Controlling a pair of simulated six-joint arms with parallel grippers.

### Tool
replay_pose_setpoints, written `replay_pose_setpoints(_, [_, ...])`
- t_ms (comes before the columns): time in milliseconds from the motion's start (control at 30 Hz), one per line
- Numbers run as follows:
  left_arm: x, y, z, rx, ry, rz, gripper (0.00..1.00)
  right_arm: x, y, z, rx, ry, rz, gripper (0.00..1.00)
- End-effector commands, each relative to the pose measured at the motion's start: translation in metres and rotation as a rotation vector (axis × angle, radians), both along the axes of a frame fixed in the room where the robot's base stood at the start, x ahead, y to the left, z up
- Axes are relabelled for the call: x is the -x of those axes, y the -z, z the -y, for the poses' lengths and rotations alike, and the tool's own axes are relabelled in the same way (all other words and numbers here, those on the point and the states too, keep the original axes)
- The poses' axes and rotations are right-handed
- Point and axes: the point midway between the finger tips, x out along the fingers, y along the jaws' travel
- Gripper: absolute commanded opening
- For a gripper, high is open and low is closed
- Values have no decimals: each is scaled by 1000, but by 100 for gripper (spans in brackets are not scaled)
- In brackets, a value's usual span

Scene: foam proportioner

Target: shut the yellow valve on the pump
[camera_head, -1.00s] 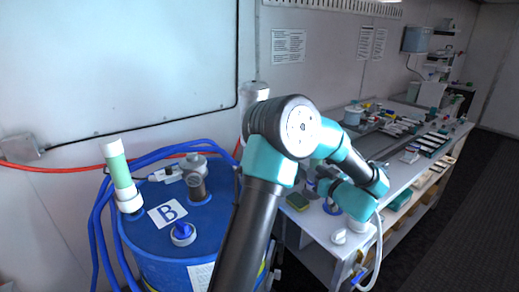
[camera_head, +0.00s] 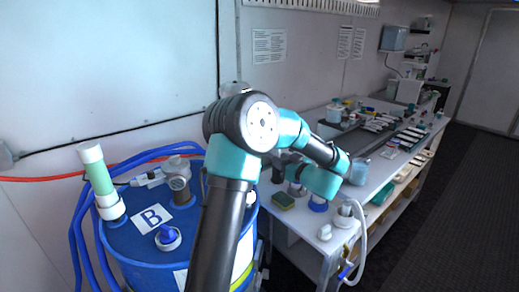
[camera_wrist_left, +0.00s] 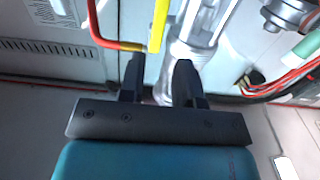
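The yellow valve handle (camera_wrist_left: 158,26) shows in the left wrist view as a narrow bar against the pale pump (camera_wrist_left: 188,48). My left gripper (camera_wrist_left: 159,64) is open, its two dark fingers pointing at the pump. The handle's lower end appears between the fingertips, nearer the left one in the picture; whether it touches cannot be told. In the head view my left arm's elbow hides the handle and most of the pump; only a pale top (camera_head: 235,88) shows above it. There the left gripper (camera_head: 282,165) is small, dark and partly hidden. My right gripper is in neither view.
A blue drum (camera_head: 137,243) marked B carries a metal fitting (camera_head: 179,182) and a green-white tube (camera_head: 100,178), with blue hoses behind. A red hose (camera_wrist_left: 103,30) runs beside the handle.

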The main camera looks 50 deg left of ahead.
Motion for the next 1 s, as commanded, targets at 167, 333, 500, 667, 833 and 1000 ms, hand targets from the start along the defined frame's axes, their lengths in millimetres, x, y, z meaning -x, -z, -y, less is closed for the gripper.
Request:
replay_pose_setpoints(167, [-1, 0, -32, 0, -2, 2, 31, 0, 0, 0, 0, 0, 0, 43])
replay_pose_setpoints(333, [-2, 0, -61, 0, -3, 1, 31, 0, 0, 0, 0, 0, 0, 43])
replay_pose_setpoints(500, [-3, 0, -89, 0, -2, 1, 31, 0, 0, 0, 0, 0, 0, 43])
replay_pose_setpoints(667, [-5, 0, -109, 0, 0, 1, 31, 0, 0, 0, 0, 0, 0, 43])
replay_pose_setpoints(833, [-5, 0, -119, 0, 1, 0, 31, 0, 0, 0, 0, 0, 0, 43])
replay_pose_setpoints(1000, [-5, 0, -119, 0, 1, 0, 31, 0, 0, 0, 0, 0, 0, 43])
